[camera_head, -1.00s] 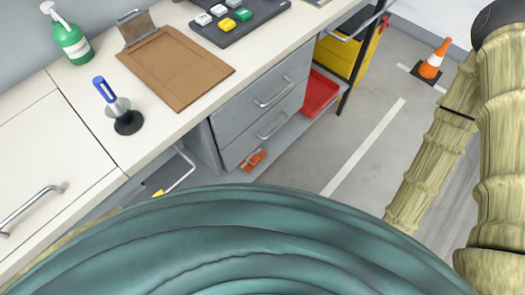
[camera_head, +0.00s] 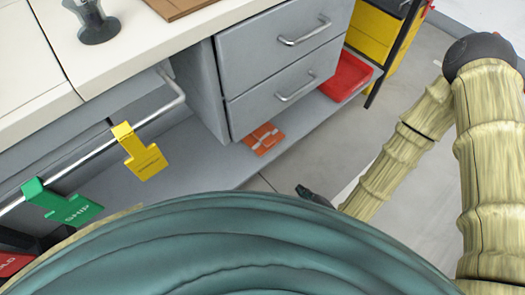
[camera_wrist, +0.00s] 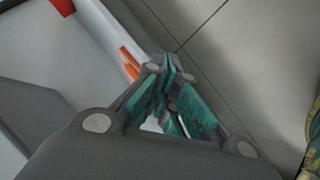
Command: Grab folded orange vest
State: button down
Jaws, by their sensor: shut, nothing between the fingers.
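The folded orange vest (camera_head: 263,138), with pale stripes, lies on the low grey shelf below the drawers, near the shelf's front edge. Its orange edge also shows in the wrist view (camera_wrist: 130,64), left of the fingers. My gripper (camera_head: 304,190) shows only partly in the head view, right of the vest and below it in the picture; my teal body covers the rest. In the wrist view my gripper (camera_wrist: 167,66) has its green-padded fingers together and empty. It looks apart from the vest, beside the shelf's edge over the floor.
A red bin (camera_head: 345,76) sits on the low shelf (camera_head: 205,165) to the vest's right. Grey drawers (camera_head: 283,65) overhang the shelf. A rail (camera_head: 150,118) at left carries yellow (camera_head: 139,153) and green (camera_head: 62,204) tags. The floor (camera_head: 395,130) at right is partly clear.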

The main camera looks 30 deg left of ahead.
jog(key=w+a+f+n+t+y+b, duration=0.25)
jog(key=a+f+n+b, duration=0.2)
jog(key=a+b, duration=0.35)
jog(key=n+t+y+b, duration=0.2)
jog(key=n+t+b, duration=0.15)
jog(key=b, duration=0.25)
send_near(260, 154)
jog(key=r, duration=0.2)
jog(key=shift+n, duration=0.4)
jog(key=b+x, duration=0.3)
jog(key=x, duration=0.6)
jog(key=shift+f+b, duration=0.2)
jog(key=shift+b, duration=0.2)
jog(key=shift+w+a+r, duration=0.15)
jog(key=shift+w+a, duration=0.2)
jog(key=shift+w, duration=0.05)
jog(key=shift+p, duration=0.45)
